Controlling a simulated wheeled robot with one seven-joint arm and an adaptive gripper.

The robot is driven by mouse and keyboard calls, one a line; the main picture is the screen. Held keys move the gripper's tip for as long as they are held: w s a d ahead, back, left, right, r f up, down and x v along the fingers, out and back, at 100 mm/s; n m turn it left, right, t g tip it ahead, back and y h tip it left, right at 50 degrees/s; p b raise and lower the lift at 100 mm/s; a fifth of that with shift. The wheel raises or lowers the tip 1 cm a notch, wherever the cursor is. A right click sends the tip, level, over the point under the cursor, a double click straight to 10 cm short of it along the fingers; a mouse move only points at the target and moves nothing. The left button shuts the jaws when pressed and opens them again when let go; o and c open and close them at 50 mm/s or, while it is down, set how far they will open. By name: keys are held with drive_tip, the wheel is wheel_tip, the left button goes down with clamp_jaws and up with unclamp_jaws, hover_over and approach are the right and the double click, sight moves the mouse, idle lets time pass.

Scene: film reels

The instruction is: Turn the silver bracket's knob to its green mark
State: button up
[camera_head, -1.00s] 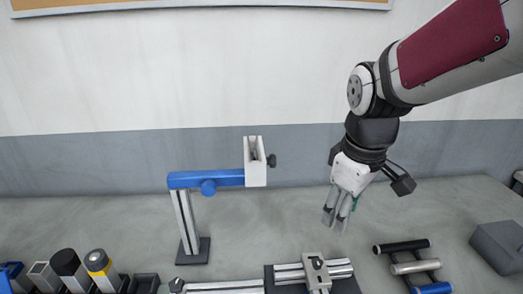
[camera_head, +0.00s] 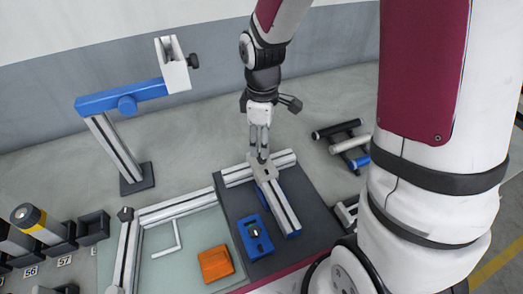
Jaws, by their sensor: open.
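The silver bracket (camera_head: 268,174) is a flat plate lying where two silver rails meet on a dark mat. Its small dark knob (camera_head: 262,158) stands near its far end. No green mark can be made out at this size. My gripper (camera_head: 260,150) points down over the knob with its fingers open. The fingertips are very close to the knob and partly cover it; I cannot tell whether they touch it or stand on both sides of it.
A blue bracket (camera_head: 254,236) and an orange block (camera_head: 215,263) lie nearer. A stand with a blue arm (camera_head: 122,97) rises at the left. Several short rollers (camera_head: 350,144) lie right of the mat (camera_head: 311,199). My upper arm fills the right side.

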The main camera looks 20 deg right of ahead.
drive_tip(key=shift+f, duration=2.55)
clamp_jaws()
